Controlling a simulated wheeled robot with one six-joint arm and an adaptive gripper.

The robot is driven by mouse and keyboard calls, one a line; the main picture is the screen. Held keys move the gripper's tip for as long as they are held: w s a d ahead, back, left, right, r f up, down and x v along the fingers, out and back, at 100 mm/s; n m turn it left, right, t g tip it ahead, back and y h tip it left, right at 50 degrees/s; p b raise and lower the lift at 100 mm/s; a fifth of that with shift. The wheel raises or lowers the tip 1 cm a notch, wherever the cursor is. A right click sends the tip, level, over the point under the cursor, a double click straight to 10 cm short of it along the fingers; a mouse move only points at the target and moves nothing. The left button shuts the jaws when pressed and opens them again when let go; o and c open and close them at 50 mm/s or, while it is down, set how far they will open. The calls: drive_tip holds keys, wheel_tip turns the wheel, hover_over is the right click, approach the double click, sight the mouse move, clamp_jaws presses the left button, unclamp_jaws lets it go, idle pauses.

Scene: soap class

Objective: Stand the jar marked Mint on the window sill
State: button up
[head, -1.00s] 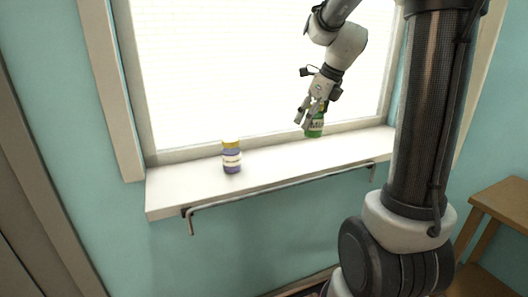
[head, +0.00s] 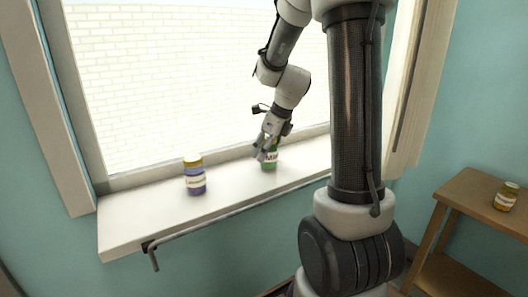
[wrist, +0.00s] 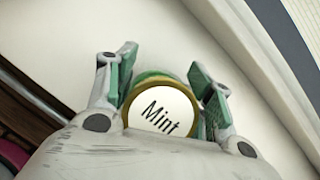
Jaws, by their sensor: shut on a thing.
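The jar marked Mint (head: 269,164) is green with a pale label and is held upright at the window sill (head: 135,224). In the head view its base is on or just above the sill; I cannot tell which. In the wrist view its round white lid label (wrist: 160,110) reads Mint and has a gold rim. My gripper (head: 266,155) is shut on this jar from above, with a green-padded finger on each side in the wrist view (wrist: 162,78). The fingers hide part of the jar.
A metal rail (head: 235,214) runs along the sill's front. A wooden table (head: 462,196) at right bears an amber jar (head: 506,197). The sill between the two jars is clear.

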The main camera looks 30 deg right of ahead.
drive_tip(key=shift+f, duration=0.25)
drive_tip(key=o, duration=1.2)
drive_tip(key=shift+f, duration=0.1)
drive_tip(key=shift+o, duration=0.2)
